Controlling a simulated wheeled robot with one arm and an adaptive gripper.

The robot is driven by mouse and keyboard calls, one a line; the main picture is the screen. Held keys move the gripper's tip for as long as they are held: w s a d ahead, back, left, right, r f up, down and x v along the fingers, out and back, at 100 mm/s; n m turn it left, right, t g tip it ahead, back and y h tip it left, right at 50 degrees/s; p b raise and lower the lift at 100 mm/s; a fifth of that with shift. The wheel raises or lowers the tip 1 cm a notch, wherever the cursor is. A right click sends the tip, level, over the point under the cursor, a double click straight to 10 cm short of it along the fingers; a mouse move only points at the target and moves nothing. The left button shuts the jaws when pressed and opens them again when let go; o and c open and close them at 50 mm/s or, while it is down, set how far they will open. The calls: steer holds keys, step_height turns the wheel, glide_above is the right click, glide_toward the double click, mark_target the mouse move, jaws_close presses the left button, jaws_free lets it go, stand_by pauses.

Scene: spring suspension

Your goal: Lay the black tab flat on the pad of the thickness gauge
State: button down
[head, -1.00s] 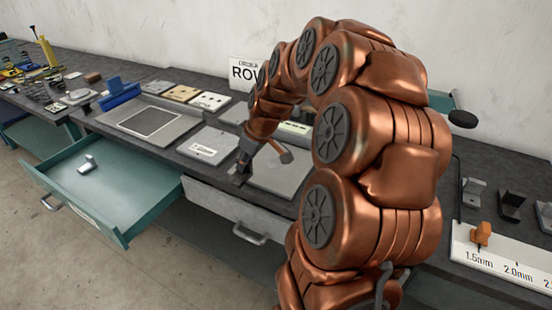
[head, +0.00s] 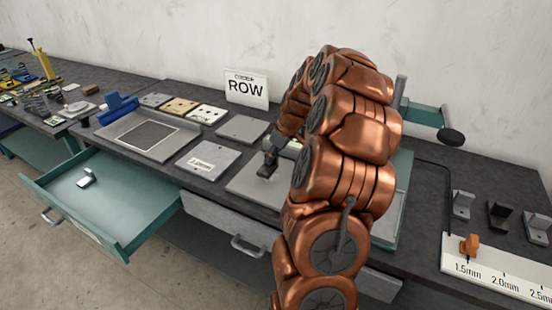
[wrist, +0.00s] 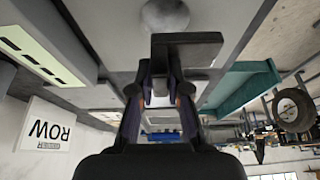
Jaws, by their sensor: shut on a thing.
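My gripper (wrist: 160,90) is shut on the black tab (wrist: 190,48), which shows in the wrist view as a dark bar across the fingertips. In the head view, my gripper (head: 270,158) points down over a light grey plate (head: 245,182), with the dark tab at its tip. A round grey pad (wrist: 165,18) lies just beyond the tab in the wrist view; the tab appears apart from it. A pale green unit with dark windows (wrist: 35,48) stands to the left there and is partly hidden behind my arm in the head view. The tab's height above the plate is unclear.
A labelled grey plate (head: 207,160) and a plain plate (head: 241,129) lie nearby. A ROW sign (head: 246,88) stands behind. A teal drawer (head: 105,195) is open at the left. Brackets (head: 498,214) and a thickness scale (head: 500,268) are at the right.

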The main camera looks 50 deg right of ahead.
mark_target(275, 162)
steer(key=shift+w+d, duration=0.2)
steer(key=shift+d, duration=0.75)
steer(key=shift+f+p, duration=1.15)
steer(key=shift+f, duration=0.45)
steer(key=shift+d+f, duration=0.1)
steer(key=shift+f, duration=0.1)
steer(key=shift+f, duration=0.15)
steer(key=c, duration=1.1)
jaws_free()
steer(key=shift+c, duration=0.2)
